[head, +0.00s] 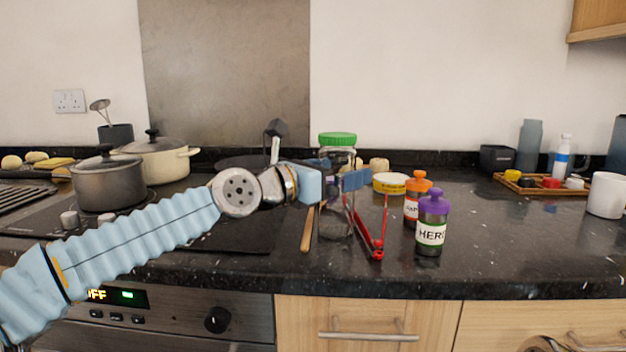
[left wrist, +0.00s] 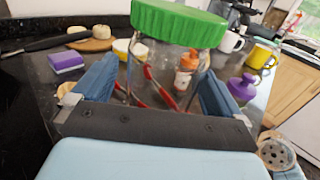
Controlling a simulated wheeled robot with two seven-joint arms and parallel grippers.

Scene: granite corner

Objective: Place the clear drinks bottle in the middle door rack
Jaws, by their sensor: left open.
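A clear bottle with a green lid (head: 337,139) stands upright on the dark granite worktop. In the left wrist view its green lid (left wrist: 180,22) is large and close, and its see-through body shows between my fingers. My left gripper (head: 336,182) is open around the bottle's upper body, one blue finger on each side; in the left wrist view the gripper (left wrist: 156,88) has its fingers apart. I cannot tell whether either finger touches the bottle. My right gripper is not in view. No door rack shows in either view.
Red tongs (head: 374,240) and a wooden-handled utensil (head: 307,230) lie beside the bottle. An orange-capped bottle (head: 415,200) and a purple-capped herb bottle (head: 432,225) stand to its right. Pots (head: 108,182) stand on the hob at left.

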